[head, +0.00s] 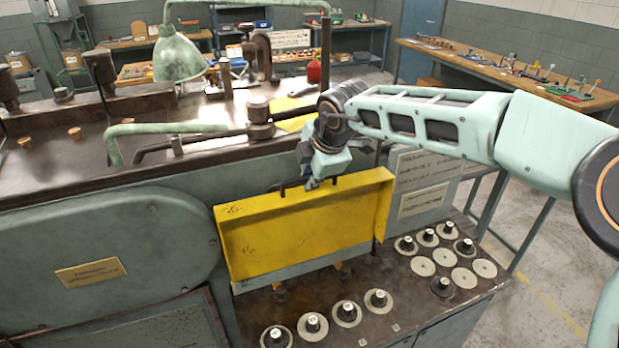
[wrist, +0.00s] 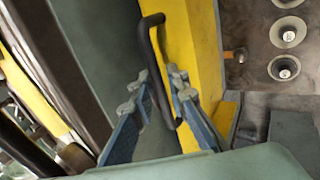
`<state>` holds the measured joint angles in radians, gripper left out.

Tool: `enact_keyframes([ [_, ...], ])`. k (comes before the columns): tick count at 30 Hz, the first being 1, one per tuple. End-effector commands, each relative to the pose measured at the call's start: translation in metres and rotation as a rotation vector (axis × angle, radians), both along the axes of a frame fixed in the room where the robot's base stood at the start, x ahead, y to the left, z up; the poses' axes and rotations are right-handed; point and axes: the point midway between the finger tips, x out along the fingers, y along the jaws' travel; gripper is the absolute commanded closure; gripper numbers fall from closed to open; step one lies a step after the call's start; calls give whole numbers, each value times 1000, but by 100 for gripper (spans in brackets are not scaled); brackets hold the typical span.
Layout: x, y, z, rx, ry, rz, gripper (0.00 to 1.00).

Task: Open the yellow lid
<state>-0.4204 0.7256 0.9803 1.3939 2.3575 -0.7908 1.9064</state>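The yellow lid (head: 300,232) is a flat panel on the front of the green machine, apparently closed. Its right side also shows in the wrist view (wrist: 207,60). A dark bar handle (wrist: 155,60) stands on the lid; in the head view it is mostly hidden behind my gripper (head: 312,183). My gripper is at the lid's top edge.
A bench with several round dials and knobs (head: 422,266) lies below and right of the lid. A green lamp (head: 178,58) and a green pipe (head: 165,129) stand on the machine top to the left. A grey labelled box (head: 425,190) is right of the lid.

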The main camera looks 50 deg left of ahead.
Motion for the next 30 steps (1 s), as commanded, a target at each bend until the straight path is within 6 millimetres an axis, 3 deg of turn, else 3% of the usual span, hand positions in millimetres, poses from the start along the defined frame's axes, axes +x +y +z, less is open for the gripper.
enact_keyframes([
  [5, -1, -4, 9, 2, 0, -1, 85],
  [21, -21, -54, 92, 2, -1, -3, 85],
  [30, -25, -60, 101, -1, 0, 0, 85],
])
